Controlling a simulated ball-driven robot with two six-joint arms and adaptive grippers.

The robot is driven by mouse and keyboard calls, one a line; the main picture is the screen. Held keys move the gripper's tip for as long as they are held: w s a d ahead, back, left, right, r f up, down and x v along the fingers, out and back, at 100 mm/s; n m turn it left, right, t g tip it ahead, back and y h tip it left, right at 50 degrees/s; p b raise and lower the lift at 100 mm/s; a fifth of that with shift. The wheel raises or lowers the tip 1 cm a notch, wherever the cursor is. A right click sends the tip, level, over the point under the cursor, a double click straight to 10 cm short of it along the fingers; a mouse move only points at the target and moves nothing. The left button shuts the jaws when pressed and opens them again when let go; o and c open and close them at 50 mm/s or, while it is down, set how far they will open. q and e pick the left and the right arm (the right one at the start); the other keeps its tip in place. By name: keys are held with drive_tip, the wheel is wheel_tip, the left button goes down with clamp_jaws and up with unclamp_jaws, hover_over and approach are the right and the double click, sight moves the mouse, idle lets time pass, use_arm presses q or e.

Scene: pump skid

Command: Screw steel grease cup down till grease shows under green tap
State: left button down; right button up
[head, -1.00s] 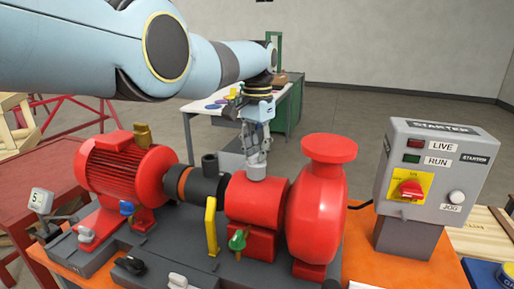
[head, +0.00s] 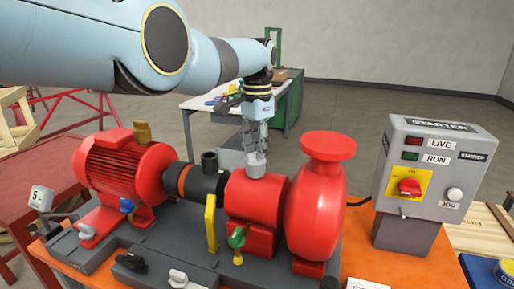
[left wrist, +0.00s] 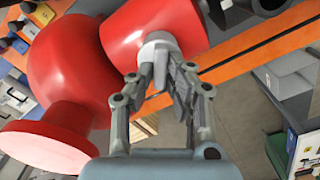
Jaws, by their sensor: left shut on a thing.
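The steel grease cup (head: 256,168) is a small grey cylinder on top of the red bearing housing (head: 252,197) in the head view. My left gripper (head: 254,150) points down from above and is shut on the cup. In the left wrist view, the fingertips (left wrist: 161,78) close around the grey cup (left wrist: 160,46). The green tap (head: 237,240) is on the front of the housing, low down. My right gripper is not in view.
The red pump casing (head: 317,205) stands close right of the housing. The starter box (head: 434,172) stands at the right.

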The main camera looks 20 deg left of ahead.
use_arm(q)
drive_tip(key=c, duration=1.3)
unclamp_jaws()
drive_tip(key=shift+r, duration=0.1)
wheel_tip(320, 180, up, 12)
drive_tip(key=shift+f, duration=0.1)
